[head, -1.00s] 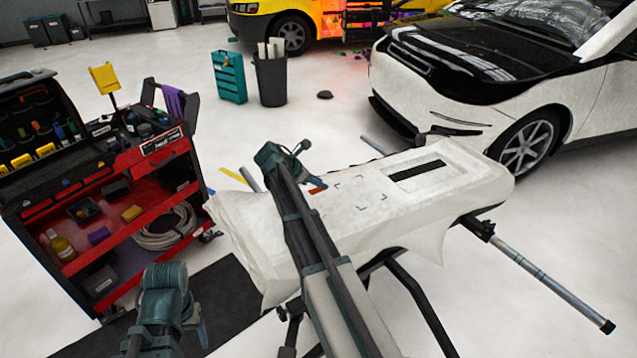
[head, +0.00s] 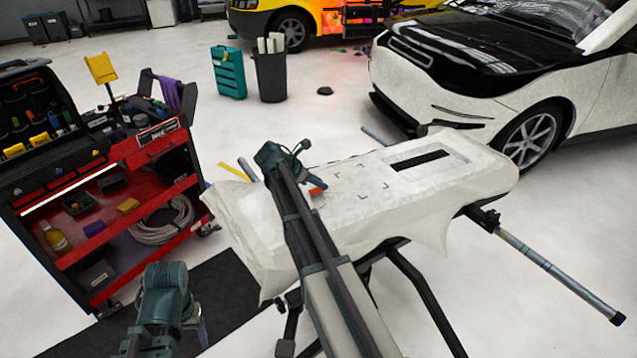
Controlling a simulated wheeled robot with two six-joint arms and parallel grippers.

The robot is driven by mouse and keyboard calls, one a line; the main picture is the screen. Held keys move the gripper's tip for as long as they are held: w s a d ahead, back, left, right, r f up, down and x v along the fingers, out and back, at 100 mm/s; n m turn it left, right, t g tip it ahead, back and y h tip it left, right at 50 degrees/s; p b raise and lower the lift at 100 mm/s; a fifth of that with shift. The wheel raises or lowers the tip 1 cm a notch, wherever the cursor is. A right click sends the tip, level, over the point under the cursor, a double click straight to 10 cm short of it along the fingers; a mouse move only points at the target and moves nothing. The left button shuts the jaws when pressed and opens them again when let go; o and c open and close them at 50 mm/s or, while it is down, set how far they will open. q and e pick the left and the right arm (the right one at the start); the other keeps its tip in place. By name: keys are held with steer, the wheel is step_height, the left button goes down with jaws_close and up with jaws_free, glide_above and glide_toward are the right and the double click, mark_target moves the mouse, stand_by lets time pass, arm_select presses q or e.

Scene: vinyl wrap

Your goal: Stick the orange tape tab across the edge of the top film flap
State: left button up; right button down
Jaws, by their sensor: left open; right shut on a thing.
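A white film-covered panel (head: 345,225) lies on a dark stand in the middle of the head view. Loose film hangs over its near side and left end; which part is the top flap I cannot tell. A small orange tape tab (head: 317,191) shows just right of my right arm, over the panel's upper left part. My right gripper (head: 316,182) is mostly hidden behind its own arm; it is shut on the tab. Whether the tab touches the film is unclear. My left gripper (head: 201,327) is low at the left, off the panel, open and largely hidden by its arm.
A red tool cart (head: 150,150) stands at the left, close to the panel's left end. A white car (head: 440,95) is behind at the right. A metal bar (head: 560,272) sticks out from the stand at the right. A dark mat (head: 225,285) lies on the floor.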

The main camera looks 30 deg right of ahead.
steer(key=shift+f+b, duration=0.85)
stand_by(1.5)
steer(key=c, duration=0.6)
jaws_free()
steer(key=p+v, duration=0.9)
steer(key=v, duration=0.4)
steer(key=shift+a+r+p, duration=0.25)
steer(key=shift+r+p, duration=0.05)
steer(key=shift+p, duration=0.1)
steer(key=s+a+f+m+y, duration=0.2)
steer(key=s+a+m+y, duration=0.2)
steer(key=s+a, duration=0.9)
steer(key=s+a+f+m+y+p, duration=0.1)
steer(key=s+a+f+m+y, duration=0.2)
steer(key=s+a+m, duration=0.7)
steer(key=s+a, duration=0.4)
steer(key=shift+a+m+g+y, duration=0.2)
steer(key=shift+m+g+y, duration=0.1)
steer(key=shift+y, duration=0.1)
